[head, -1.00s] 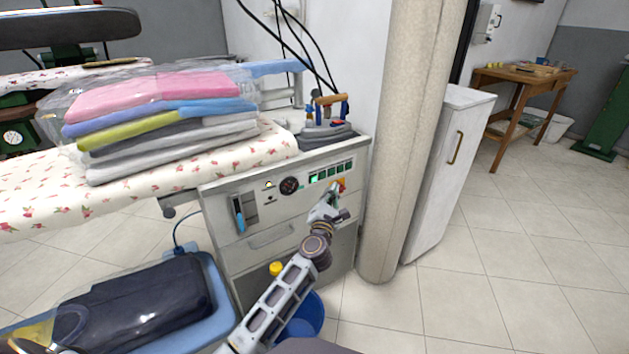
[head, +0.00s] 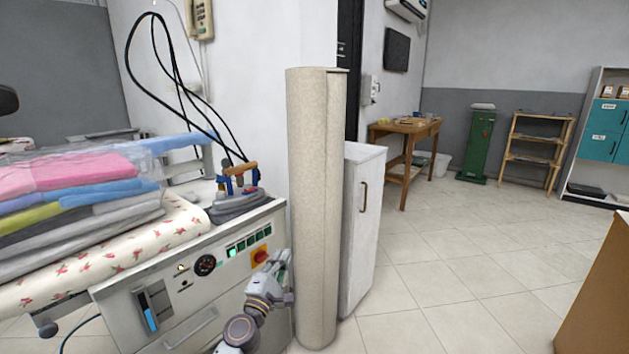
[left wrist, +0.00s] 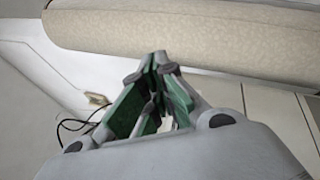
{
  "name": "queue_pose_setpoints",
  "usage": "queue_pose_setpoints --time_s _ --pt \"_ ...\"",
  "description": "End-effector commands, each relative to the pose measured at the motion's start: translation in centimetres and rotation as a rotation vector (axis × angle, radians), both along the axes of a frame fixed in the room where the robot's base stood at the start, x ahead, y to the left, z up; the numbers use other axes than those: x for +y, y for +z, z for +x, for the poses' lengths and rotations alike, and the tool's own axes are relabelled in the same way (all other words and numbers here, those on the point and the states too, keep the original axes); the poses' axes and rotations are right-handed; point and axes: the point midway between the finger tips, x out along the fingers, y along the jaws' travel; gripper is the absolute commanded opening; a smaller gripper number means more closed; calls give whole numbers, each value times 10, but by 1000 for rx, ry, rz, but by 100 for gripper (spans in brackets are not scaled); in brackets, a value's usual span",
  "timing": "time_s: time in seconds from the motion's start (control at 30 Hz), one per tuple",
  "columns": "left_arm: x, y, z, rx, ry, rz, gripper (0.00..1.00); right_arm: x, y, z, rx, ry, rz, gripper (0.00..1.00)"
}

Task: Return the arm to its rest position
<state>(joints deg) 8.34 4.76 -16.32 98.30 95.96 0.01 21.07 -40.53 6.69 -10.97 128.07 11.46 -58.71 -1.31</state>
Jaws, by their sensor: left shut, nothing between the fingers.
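My left gripper (head: 281,260) is at the bottom centre of the head view, in front of the ironing unit's right front edge. Its tip is just right of the red and yellow switch (head: 260,255) on the panel. In the left wrist view the two green-padded fingers of this gripper (left wrist: 158,62) meet at their tips, with nothing between them. My left arm comes up from the bottom edge of the head view. My right gripper is not in view.
The ironing unit (head: 120,295) bears bagged folded clothes (head: 80,190) and an iron (head: 240,180). A beige rolled carpet (head: 313,200) stands close right of my gripper, before a white cabinet (head: 362,210). Open tiled floor (head: 470,260) lies right. A brown counter (head: 600,300) is at the right edge.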

Motion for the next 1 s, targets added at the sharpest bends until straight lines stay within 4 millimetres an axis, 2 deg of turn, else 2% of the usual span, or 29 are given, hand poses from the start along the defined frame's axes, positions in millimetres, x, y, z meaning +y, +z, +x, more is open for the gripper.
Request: queue_pose_setpoints --time_s 0.2,0.5,0.77,1.0 --pt "-41 16 -21 -119 -123 282 0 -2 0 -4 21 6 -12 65" --pt "-81 21 -53 -267 -258 697 0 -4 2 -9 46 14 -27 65" --pt "-93 10 -75 -346 -338 1049 0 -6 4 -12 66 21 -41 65" --pt "-82 -18 -95 -342 -397 1350 0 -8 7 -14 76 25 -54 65"
